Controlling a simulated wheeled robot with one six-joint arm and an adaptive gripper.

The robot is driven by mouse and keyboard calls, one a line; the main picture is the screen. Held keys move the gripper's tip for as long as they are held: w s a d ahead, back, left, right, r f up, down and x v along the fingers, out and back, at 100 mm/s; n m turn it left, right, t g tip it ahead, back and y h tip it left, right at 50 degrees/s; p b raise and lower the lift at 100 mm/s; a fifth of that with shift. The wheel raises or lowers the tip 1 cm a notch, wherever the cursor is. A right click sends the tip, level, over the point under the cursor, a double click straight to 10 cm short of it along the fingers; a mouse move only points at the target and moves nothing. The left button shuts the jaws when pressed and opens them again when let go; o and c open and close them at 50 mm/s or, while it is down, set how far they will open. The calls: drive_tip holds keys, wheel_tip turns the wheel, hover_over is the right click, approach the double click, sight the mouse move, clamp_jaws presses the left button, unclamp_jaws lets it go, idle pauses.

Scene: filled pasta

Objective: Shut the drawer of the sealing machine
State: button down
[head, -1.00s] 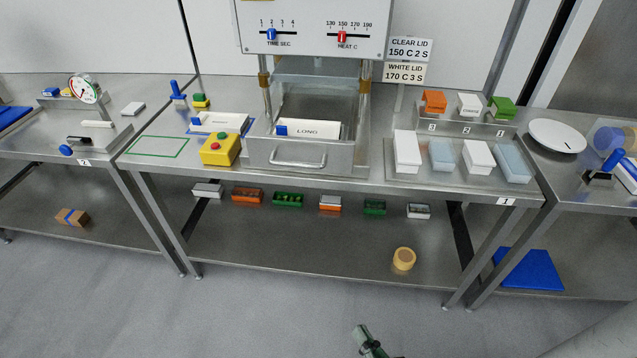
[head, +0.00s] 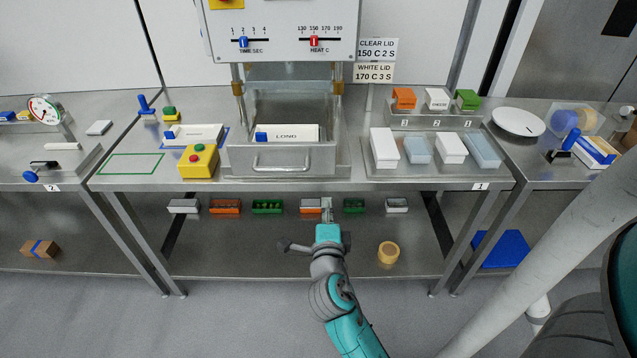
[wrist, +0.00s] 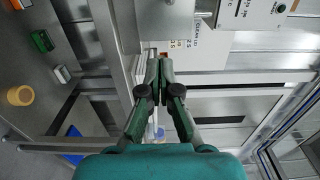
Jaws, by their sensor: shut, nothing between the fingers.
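The drawer (head: 318,160) of the sealing machine (head: 285,75) stands pulled out, with its inside showing from above. A bar handle (head: 282,167) is on its front, near the table's front edge. A white block marked LONG, with a blue end (head: 290,132), sits in the drawer. My gripper (head: 327,208) is in front of the table, below and right of the handle in the head view, and apart from it. In the wrist view its fingers (wrist: 159,65) are together and empty.
A yellow button box (head: 198,161) stands left of the drawer. A tray (head: 390,173) with white and pale blue containers is to the right. Several small containers and a tan round item (head: 388,252) are on the lower shelf (head: 230,255).

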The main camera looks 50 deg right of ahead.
sight(325, 164)
drive_tip(key=x, duration=1.3)
drive_tip(key=shift+w+d, duration=0.15)
drive_tip(key=shift+d, duration=0.05)
